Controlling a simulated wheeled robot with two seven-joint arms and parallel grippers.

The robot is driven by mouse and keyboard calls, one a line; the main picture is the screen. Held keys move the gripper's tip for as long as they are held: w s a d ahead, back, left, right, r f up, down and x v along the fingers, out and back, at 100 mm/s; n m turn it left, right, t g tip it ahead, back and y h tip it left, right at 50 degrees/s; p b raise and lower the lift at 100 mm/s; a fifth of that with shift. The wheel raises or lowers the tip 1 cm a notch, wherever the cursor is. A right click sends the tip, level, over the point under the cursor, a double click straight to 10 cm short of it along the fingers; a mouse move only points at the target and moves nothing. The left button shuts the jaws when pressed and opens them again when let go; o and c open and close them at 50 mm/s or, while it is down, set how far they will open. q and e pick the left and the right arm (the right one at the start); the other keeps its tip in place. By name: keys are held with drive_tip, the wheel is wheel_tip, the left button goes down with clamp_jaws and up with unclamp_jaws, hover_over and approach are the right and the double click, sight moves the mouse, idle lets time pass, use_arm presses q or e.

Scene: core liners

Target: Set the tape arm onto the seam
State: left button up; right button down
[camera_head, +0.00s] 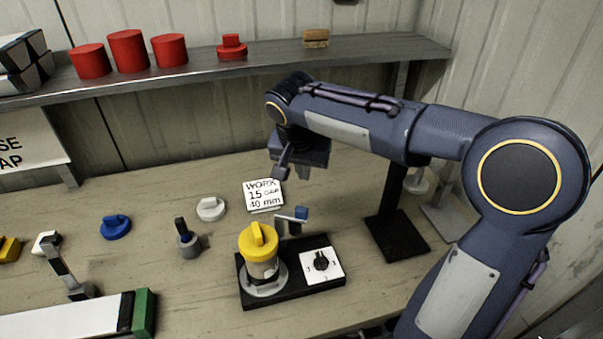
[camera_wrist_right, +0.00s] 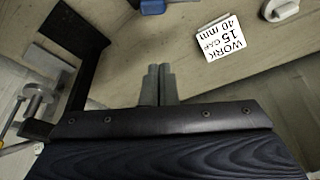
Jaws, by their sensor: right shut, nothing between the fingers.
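A jointed grey and black arm (camera_head: 65,265), which looks like the tape arm, stands tilted behind a long white liner (camera_head: 60,322) at the lower left. A dark band and a green end piece (camera_head: 144,313) are at the liner's right end; I cannot make out which line is the seam. My left gripper is not in view.
A white card (camera_head: 263,194), grey knob piece (camera_head: 187,240) and blue knob (camera_head: 115,227) lie on the bench. A shelf (camera_head: 230,68) runs along the wall.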

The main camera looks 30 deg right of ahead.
sight(291, 223)
wheel_tip(291, 223, down, 7)
drive_tip(key=s+a+p, duration=0.1)
drive_tip(key=p, duration=0.1)
idle(0.3)
idle(0.3)
